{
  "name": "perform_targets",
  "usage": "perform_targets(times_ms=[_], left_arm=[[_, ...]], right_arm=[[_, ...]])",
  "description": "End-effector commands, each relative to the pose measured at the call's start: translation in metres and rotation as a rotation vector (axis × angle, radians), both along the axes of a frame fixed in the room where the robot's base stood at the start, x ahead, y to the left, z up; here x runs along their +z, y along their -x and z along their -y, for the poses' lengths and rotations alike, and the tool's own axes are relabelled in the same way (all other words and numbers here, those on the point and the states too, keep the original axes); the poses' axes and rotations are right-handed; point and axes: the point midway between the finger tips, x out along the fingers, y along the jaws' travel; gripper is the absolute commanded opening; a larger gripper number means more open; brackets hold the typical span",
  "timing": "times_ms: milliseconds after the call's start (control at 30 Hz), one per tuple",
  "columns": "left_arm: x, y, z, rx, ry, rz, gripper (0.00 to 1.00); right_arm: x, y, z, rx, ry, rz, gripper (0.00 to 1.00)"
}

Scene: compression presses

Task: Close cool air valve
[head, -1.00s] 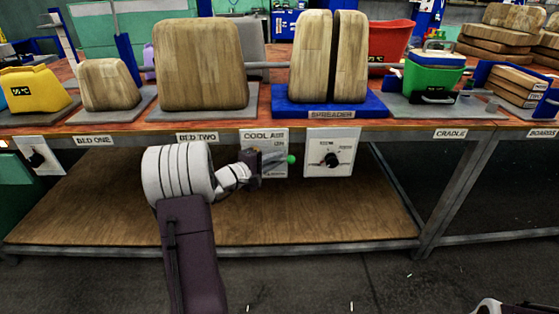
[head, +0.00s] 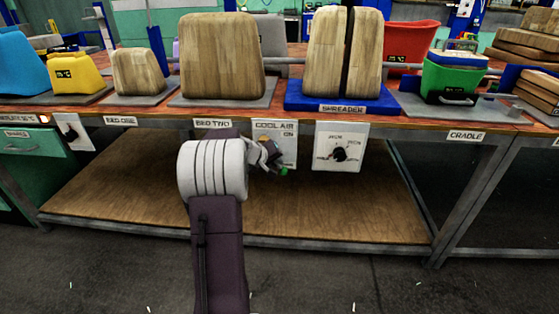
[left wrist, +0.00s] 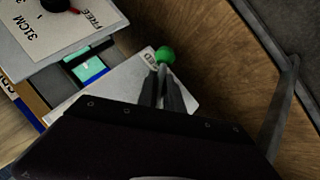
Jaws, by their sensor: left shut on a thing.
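The cool air valve is a white plate (head: 288,140) labelled COOL AIR, on the bench's front edge below the rail. Its lever ends in a green knob (head: 284,171), now low at the plate's lower edge. The knob also shows in the left wrist view (left wrist: 165,55), just beyond my fingertips. My left gripper (head: 273,160) is shut on the lever just behind the knob; its closed fingers show in the left wrist view (left wrist: 163,80). The gripper and arm hide most of the lever and part of the plate. My right gripper is not in view.
A second white plate with a black dial (head: 339,153) sits just right of the valve, and shows at upper left in the left wrist view (left wrist: 30,40). The wooden lower shelf (head: 340,210) is bare. Wooden blocks (head: 222,58) stand on the bench above.

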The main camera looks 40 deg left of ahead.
Motion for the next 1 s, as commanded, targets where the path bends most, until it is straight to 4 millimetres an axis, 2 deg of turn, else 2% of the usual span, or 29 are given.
perform_targets(times_ms=[267, 733, 1000], left_arm=[[-0.001, 0.007, -0.013, 0.000, -0.219, -0.135, 0.00], [-0.002, 0.018, -0.031, 0.002, -0.483, -0.297, 0.00], [-0.007, 0.020, -0.036, 0.002, -0.547, -0.328, 0.00]], right_arm=[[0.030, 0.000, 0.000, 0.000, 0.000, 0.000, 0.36], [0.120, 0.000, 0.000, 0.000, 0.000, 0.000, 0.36], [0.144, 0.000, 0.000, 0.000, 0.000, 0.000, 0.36]])
